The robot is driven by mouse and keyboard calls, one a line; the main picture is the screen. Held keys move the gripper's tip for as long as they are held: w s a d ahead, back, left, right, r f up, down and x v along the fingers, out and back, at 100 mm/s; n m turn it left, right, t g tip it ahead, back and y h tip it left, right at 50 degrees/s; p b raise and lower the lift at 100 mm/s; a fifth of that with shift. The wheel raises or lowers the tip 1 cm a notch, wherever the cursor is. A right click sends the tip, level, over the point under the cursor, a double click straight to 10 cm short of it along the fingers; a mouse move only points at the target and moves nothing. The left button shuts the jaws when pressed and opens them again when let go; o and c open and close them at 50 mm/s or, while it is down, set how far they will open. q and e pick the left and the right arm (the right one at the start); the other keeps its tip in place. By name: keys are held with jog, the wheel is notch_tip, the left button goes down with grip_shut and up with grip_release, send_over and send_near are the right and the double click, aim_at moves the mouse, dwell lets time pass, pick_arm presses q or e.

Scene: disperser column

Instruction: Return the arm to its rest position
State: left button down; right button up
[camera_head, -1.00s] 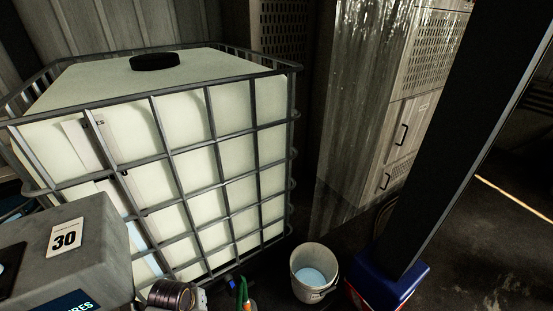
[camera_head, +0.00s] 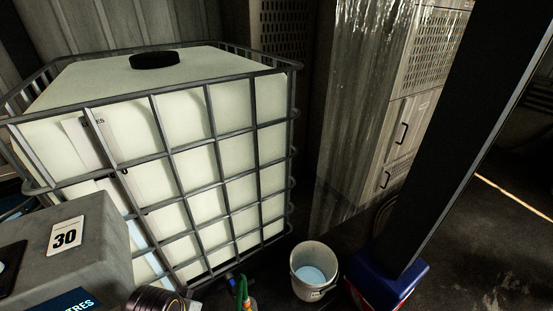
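Neither of my grippers can be made out in the head view. A dark, shiny, ringed cylindrical part (camera_head: 153,299) shows at the bottom edge, in front of the caged tank and cut off by the frame. I cannot tell whether it belongs to one of my arms. No gripper fingers show on it.
A white tank in a grey metal cage (camera_head: 205,150) fills the left and middle. A grey box marked 30 (camera_head: 100,225) stands at lower left. A white bucket (camera_head: 314,272) and a blue base (camera_head: 392,280) under a dark post (camera_head: 455,130) stand right. Dark floor (camera_head: 480,250) is open at far right.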

pick_arm(q)
notch_tip(320, 180, down, 33)
jog(key=s+a+g, duration=0.1)
jog(key=s+a, duration=0.1)
jog(key=s+a+f, duration=0.4)
jog(key=s+f, duration=0.5)
jog(key=s, duration=0.1)
jog(key=s+a+f+g+y, duration=0.1)
jog(key=s+a+f, duration=0.3)
jog(key=s+f, duration=0.6)
jog(key=shift+s+a+f+m, duration=0.2)
jog(key=shift+m, duration=0.1)
dwell(0.6)
